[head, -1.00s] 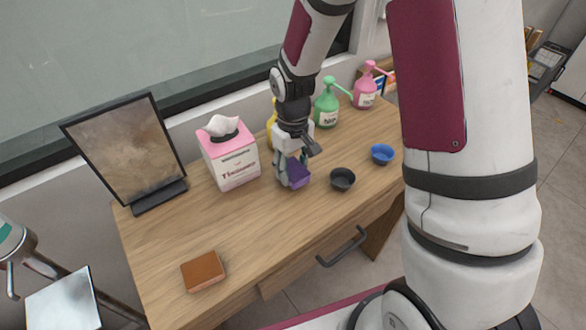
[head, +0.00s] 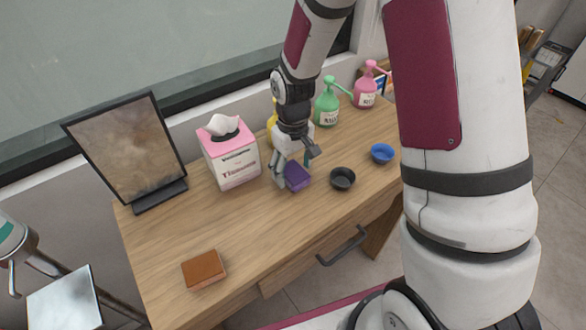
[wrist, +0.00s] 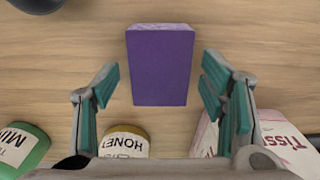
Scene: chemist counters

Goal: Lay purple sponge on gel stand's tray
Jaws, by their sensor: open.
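The purple sponge (head: 297,177) is a small block on the wooden desk, beside the black bowl. In the wrist view the purple sponge (wrist: 160,66) lies between the two teal-padded fingers, with a gap on both sides. My gripper (head: 288,172) is open and low over the sponge, and it hides part of it; its spread fingers also show in the wrist view (wrist: 160,88). The gel stand is at the left edge, with its dispenser head (head: 12,240) partly cut off and its pale square tray (head: 62,305) below, empty where visible.
On the desk (head: 235,235) are a brown sponge (head: 204,270), a tissue box (head: 232,160), a black bowl (head: 342,179), a blue bowl (head: 382,154), green (head: 327,108) and pink (head: 366,92) pump bottles and a framed panel (head: 125,145). The desk's left middle is clear.

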